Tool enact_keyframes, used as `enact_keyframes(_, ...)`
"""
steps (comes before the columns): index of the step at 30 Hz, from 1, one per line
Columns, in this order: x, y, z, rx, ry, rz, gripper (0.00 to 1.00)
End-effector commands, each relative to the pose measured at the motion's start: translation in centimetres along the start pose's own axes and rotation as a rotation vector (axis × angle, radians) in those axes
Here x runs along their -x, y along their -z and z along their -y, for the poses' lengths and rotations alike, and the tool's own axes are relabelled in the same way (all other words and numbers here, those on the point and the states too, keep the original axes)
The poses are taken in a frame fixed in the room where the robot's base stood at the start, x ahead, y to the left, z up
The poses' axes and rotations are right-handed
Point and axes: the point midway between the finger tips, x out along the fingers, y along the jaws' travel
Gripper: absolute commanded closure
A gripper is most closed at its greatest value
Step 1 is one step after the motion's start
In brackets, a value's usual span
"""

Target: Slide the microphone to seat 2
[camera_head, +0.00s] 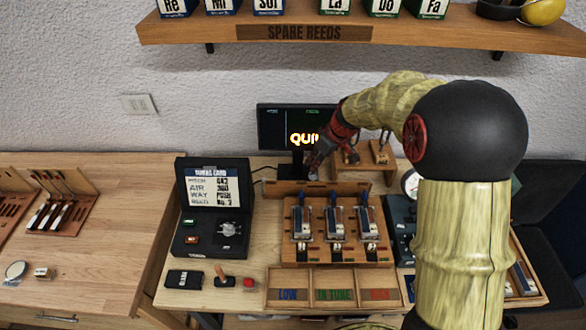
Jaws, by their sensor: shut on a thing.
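My gripper (316,164), dark with red parts, reaches down behind the wooden reed stand, in front of the monitor. It is shut on a small greyish thing, which I take to be the microphone (313,174); the fingers hide most of it. It is just above the back rail (318,187) of the stand, near the left seat. The stand (335,256) bears three upright-looking reed units with blue tops: left (302,223), middle (335,223) and right (367,223). I cannot read the seat numbers.
A monitor (275,128) is behind my gripper. A black open case with a card (212,174) stands at left. A tray (330,277) with three labelled compartments is in front. A small wooden rack (380,152) and a dial (411,183) are at right. A shelf (205,31) hangs above.

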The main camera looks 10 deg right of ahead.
Motion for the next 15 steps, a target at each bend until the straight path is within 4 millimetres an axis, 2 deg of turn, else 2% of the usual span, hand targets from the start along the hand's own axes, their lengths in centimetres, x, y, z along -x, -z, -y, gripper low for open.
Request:
enact_keyframes(1,0.0,-1.1,-1.0,-0.005,-0.002,0.000,1.00)
enact_keyframes(6,1.0,-3.0,-3.3,-0.003,-0.002,0.000,1.00)
enact_keyframes(15,1.8,-4.4,-4.7,0.000,0.001,0.001,1.00)
